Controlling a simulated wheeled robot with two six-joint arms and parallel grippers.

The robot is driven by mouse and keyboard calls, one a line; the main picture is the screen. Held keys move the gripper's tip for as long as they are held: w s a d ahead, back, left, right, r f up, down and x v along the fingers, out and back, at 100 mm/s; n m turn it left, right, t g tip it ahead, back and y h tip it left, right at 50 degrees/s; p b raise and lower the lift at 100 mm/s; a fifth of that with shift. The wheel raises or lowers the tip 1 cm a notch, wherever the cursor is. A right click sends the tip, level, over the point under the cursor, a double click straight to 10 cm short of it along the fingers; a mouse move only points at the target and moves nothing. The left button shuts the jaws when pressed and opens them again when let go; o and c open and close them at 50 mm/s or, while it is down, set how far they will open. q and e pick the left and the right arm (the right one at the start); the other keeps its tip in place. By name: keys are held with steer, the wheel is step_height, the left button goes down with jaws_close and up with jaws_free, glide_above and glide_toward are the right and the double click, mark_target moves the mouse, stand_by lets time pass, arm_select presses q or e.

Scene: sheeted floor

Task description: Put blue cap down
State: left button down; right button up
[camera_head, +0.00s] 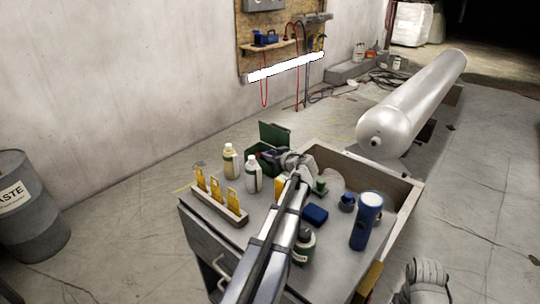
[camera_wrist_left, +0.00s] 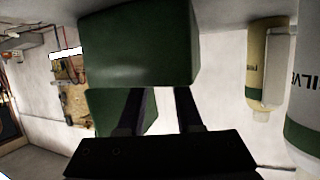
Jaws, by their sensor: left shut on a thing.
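My left gripper (camera_head: 277,157) is at the open green box (camera_head: 262,167) on the cart. A small dark blue patch (camera_head: 267,156), apparently the blue cap, shows at its fingertips over the box; its shape is too small to make out. In the left wrist view, which looks upside down, the fingers (camera_wrist_left: 160,92) reach behind the near wall of the green box (camera_wrist_left: 140,45). The fingertips and what they hold are hidden there. I take the gripper as shut on the blue cap. My right gripper is not clearly shown.
A rack with yellow tags (camera_head: 232,196) is at the front left. My left arm crosses the cart top.

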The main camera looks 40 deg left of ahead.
arm_select(q)
steer(key=c, duration=0.6)
jaws_free()
steer(key=shift+o, duration=0.2)
steer(key=shift+r+p, duration=0.25)
steer(key=shift+p, duration=0.05)
steer(key=shift+s+d+r+p, duration=0.25)
steer(key=shift+d+r+p, duration=0.25)
steer(key=shift+r+p, duration=0.25)
steer(key=p+v, duration=0.3)
steer(key=v, duration=0.7)
steer(key=shift+d, duration=0.45)
steer(key=shift+s, duration=0.1)
